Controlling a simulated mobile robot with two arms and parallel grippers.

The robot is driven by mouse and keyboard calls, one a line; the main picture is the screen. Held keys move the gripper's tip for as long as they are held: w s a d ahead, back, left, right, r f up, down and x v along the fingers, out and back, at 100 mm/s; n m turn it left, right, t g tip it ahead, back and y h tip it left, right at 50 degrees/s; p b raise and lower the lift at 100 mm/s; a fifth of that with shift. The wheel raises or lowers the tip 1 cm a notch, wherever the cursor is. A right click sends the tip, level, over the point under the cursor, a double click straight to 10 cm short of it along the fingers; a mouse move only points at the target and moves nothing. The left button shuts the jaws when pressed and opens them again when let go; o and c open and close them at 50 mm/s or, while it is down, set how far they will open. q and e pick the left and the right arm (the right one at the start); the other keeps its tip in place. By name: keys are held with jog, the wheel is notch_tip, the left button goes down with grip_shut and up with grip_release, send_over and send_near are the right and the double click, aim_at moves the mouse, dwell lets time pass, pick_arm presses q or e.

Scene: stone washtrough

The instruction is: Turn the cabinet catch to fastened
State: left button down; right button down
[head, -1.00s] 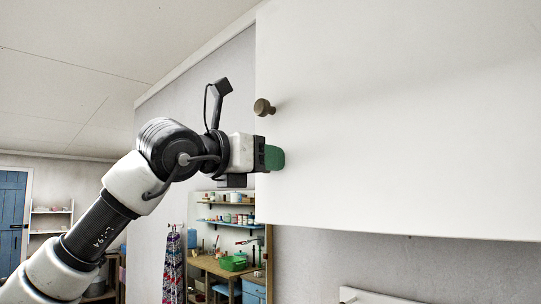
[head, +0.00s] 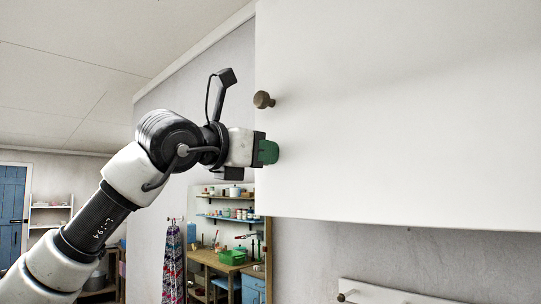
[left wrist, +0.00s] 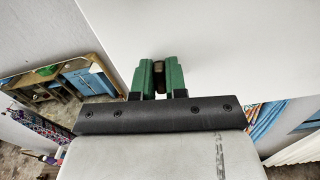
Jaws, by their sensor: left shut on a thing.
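The white cabinet (head: 400,110) fills the upper right of the head view, with its left edge beside my left gripper. My left gripper (head: 268,152) has green fingers and is at the cabinet front, below the round brown knob (head: 263,100). In the left wrist view the two green fingers (left wrist: 159,76) are shut on a small dark brown piece, which looks like the catch (left wrist: 159,67), against the white cabinet face (left wrist: 220,40). In the head view the fingers hide the catch, and its angle is hard to tell. My right gripper is in neither view.
A grey wall lies left of and below the cabinet. A white rail with a peg (head: 375,294) is at the bottom. The space beneath the cabinet looks clear.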

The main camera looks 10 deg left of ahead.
pick_arm(q)
jog(key=shift+s+d+m+p, duration=0.1)
jog(key=shift+m+p, duration=0.15)
jog(key=shift+m, duration=3.85)
jog(key=shift+s+m+p, duration=0.1)
jog(key=shift+m+p, duration=0.1)
jog(key=shift+m, duration=3.9)
jog(key=c, duration=1.2)
grip_release()
jog(key=shift+w+f, duration=0.1)
jog(key=shift+o, duration=0.2)
jog(key=b+v, duration=0.5)
jog(key=v, duration=0.5)
jog(key=shift+s, duration=0.25)
